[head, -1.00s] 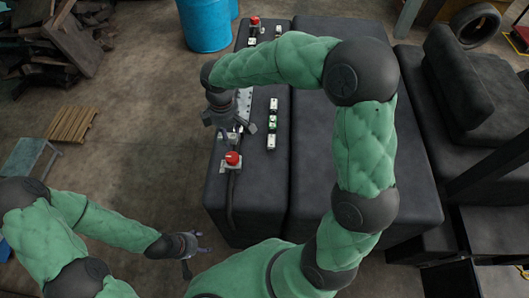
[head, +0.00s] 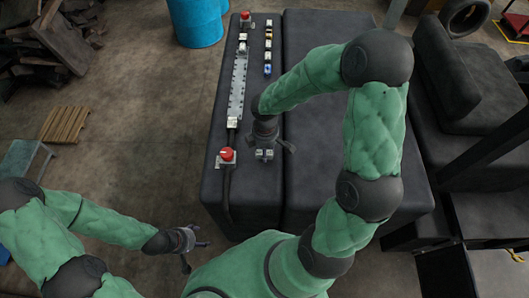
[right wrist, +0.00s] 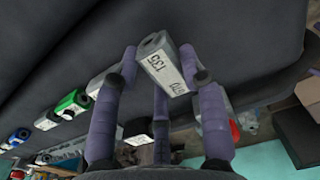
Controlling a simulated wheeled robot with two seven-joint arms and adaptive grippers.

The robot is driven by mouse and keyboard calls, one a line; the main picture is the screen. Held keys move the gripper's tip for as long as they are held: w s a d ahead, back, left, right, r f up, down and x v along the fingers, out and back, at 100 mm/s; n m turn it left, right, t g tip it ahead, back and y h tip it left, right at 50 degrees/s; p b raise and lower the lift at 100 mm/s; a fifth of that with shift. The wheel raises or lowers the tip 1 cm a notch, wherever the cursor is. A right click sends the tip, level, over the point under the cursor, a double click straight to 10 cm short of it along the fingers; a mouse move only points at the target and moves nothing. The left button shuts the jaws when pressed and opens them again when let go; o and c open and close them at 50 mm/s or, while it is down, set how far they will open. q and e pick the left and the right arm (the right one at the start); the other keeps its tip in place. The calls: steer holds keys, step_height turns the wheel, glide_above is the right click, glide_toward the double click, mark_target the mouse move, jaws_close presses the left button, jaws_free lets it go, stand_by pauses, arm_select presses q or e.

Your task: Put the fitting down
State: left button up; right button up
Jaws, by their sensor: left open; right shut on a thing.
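My right gripper (head: 266,150) is over the front part of the black block's top. It is shut on a small grey fitting (right wrist: 166,66) with a white printed label, which sits tilted between purple fingers in the right wrist view. The fitting also shows as a pale piece below the gripper in the head view (head: 264,155). I cannot tell whether it touches the black top. My left gripper (head: 190,240) is open and empty, low over the floor to the left of the block.
A red button on a pale box (head: 227,155) stands left of my right gripper. A metal rail (head: 238,85) runs behind it. Several fittings (head: 268,55) stand in a row farther back; my forearm hides part of that line. The black top (head: 255,205) is bare in front.

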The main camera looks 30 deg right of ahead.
steer(key=shift+s+f, duration=0.1)
steer(key=shift+f, duration=0.65)
steer(key=shift+w+f, duration=0.2)
steer(key=shift+f, duration=0.3)
steer(key=shift+s, duration=0.1)
steer(key=shift+f, duration=0.15)
steer(key=o, duration=1.2)
step_height(320, 180, up, 12)
steer(key=shift+r, duration=0.2)
